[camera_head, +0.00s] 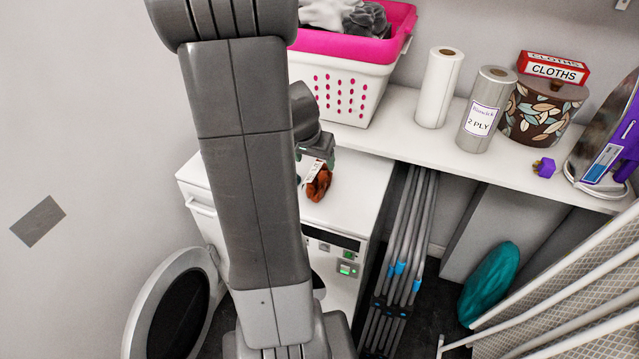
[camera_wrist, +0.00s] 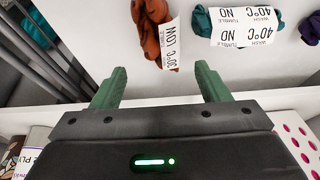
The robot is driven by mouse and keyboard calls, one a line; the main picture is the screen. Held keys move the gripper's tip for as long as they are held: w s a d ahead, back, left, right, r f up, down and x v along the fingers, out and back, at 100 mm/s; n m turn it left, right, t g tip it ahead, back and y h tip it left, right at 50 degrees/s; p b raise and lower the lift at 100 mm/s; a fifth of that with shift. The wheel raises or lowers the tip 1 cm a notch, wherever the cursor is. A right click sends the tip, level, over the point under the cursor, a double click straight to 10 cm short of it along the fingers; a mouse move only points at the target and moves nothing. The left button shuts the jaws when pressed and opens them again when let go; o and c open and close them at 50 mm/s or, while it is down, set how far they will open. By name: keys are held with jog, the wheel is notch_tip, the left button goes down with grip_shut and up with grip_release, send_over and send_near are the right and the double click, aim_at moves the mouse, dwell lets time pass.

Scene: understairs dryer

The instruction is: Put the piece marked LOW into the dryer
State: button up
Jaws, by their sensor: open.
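The piece marked LOW (camera_wrist: 152,22) is a crumpled rust-orange cloth with a white tag reading 30°C and LOW. In the head view it (camera_head: 319,184) lies on top of the white dryer (camera_head: 352,195). My gripper (camera_wrist: 161,80) is open and empty, its green fingers apart, with the rust piece beyond the fingertips in the wrist view. In the head view my gripper (camera_head: 318,152) is partly hidden behind my arm. The dryer's round door (camera_head: 178,312) stands open at the lower left. My arm hides most of the dryer's opening.
Teal (camera_wrist: 203,22) and purple (camera_wrist: 271,28) pieces, tagged 40°C NO TUMBLE, lie right of the rust piece in the wrist view. A pink-rimmed white basket (camera_head: 340,82), paper rolls (camera_head: 439,88) and an iron (camera_head: 608,140) stand on the shelf. Folded grey poles (camera_head: 405,240) stand right of the dryer.

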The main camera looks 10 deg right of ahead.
aim_at(316, 175)
jog(key=x, duration=0.4)
jog(key=shift+f, duration=0.3)
jog(key=x, duration=0.2)
jog(key=b+x, duration=0.1)
jog(key=x, duration=0.1)
jog(key=shift+s+a+f, duration=0.2)
jog(key=shift+s+a, duration=0.1)
jog(key=shift+s, duration=0.05)
jog(key=shift+w+d+f, duration=0.2)
jog(key=shift+w+f, duration=0.05)
jog(key=shift+f, duration=0.3)
jog(key=shift+r, duration=0.1)
jog(key=c, duration=0.9)
